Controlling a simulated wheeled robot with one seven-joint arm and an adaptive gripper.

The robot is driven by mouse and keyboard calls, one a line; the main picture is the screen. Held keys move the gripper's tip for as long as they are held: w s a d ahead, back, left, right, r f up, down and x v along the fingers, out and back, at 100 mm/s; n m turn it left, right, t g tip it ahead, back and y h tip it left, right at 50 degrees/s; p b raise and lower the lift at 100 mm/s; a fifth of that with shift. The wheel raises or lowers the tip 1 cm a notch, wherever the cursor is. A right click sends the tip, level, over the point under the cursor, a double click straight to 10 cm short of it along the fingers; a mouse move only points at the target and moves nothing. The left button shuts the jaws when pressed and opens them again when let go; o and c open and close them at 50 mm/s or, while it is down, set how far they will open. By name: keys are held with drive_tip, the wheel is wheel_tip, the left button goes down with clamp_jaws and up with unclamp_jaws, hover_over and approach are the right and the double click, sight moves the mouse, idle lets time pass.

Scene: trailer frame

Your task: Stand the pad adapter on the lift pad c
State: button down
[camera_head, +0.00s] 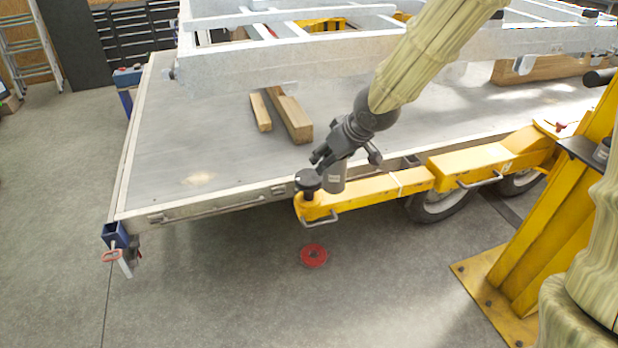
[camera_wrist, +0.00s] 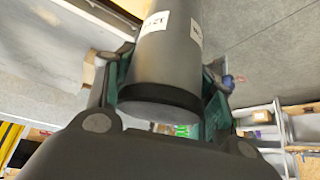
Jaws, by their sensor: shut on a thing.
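The pad adapter (camera_head: 336,175) is a dark grey cylinder with white labels. My gripper (camera_head: 332,154) is shut on it, and it hangs below the fingers, roughly upright, in the head view. In the wrist view the adapter (camera_wrist: 168,65) fills the space between the green-lined fingers. A round black lift pad (camera_head: 308,179) sits at the near end of the yellow lift arm. The adapter appears just right of this pad, in front of the yellow arm; the gap in depth is unclear. No letter is readable on the pad.
The yellow lift arm (camera_head: 380,186) runs along the edge of the trailer bed (camera_head: 190,145). Wooden blocks (camera_head: 291,118) lie on the bed below the grey trailer frame (camera_head: 270,62). A yellow lift post (camera_head: 545,235) stands at right.

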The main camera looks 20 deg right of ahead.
drive_tip(key=s+d, duration=0.2)
drive_tip(key=d, duration=0.2)
drive_tip(key=shift+w+a+f+p, duration=0.9)
drive_tip(key=shift+w+a, duration=0.25)
drive_tip(key=shift+w, duration=1.3)
drive_tip(key=shift+w+a+f+p, duration=0.75)
drive_tip(key=shift+w+a+f, duration=0.3)
drive_tip(key=shift+w, duration=1.35)
drive_tip(key=shift+w+a+f+p, duration=0.85)
drive_tip(key=shift+w+a, duration=0.4)
drive_tip(key=shift+w, duration=1.2)
drive_tip(key=shift+f, duration=0.1)
drive_tip(key=c, duration=0.6)
unclamp_jaws()
drive_tip(key=shift+o, duration=0.2)
drive_tip(key=b+v, duration=0.1)
drive_tip(key=v, duration=1.1)
